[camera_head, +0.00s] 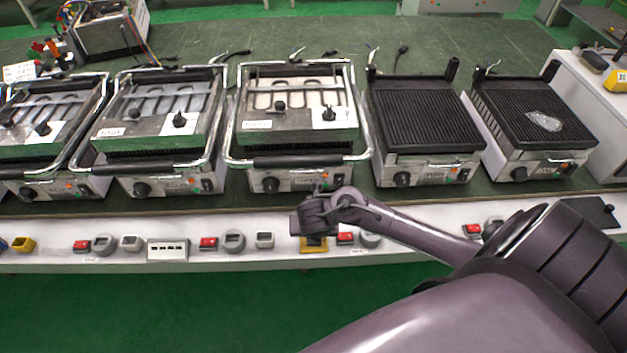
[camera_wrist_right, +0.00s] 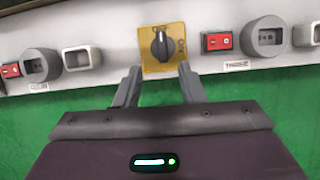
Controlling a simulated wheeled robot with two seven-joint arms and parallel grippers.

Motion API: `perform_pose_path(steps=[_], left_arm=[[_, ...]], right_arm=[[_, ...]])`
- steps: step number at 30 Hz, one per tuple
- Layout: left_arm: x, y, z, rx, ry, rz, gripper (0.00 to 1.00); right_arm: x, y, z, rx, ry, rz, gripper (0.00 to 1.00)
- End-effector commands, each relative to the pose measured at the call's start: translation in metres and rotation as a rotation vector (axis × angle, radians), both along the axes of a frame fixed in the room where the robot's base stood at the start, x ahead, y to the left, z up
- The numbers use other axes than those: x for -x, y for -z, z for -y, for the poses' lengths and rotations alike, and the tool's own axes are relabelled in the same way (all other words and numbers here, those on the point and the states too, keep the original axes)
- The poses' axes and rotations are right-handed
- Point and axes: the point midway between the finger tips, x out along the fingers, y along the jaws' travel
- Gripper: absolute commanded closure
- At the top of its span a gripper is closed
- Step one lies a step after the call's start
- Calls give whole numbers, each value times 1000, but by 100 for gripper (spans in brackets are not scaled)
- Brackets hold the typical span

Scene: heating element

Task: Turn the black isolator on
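The black isolator is a dark rotary knob (camera_wrist_right: 161,46) on a yellow square plate (camera_wrist_right: 177,62), fixed to the white panel. Its handle stands roughly upright, and lettering that looks like "ON" is on the plate to its right. In the head view the yellow plate (camera_head: 305,246) is partly hidden under my right gripper (camera_head: 314,228). In the right wrist view my right gripper (camera_wrist_right: 159,75) is open, its two fingers apart below the knob, with nothing between them. I cannot tell whether a fingertip touches the plate. My left gripper is not in view.
Red switches (camera_wrist_right: 217,41) and grey sockets (camera_wrist_right: 267,38) flank the plate along the white panel (camera_head: 120,262). Several contact grills (camera_head: 297,120) stand on the green bench (camera_head: 230,50) behind it. Another yellow isolator (camera_head: 23,244) is at the far left. The green floor in front is clear.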

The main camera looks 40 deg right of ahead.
Motion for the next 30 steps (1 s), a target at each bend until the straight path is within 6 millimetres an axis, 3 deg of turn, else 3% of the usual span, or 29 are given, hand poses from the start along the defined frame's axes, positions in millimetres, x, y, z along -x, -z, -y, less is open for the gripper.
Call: perform_pose_path(steps=[15,27,30], left_arm=[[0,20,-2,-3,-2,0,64],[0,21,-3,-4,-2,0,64],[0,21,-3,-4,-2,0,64]], right_arm=[[-23,65,18,17,-35,-13,64],[-26,73,20,17,-35,-10,64],[-26,73,20,18,-35,-11,75]])
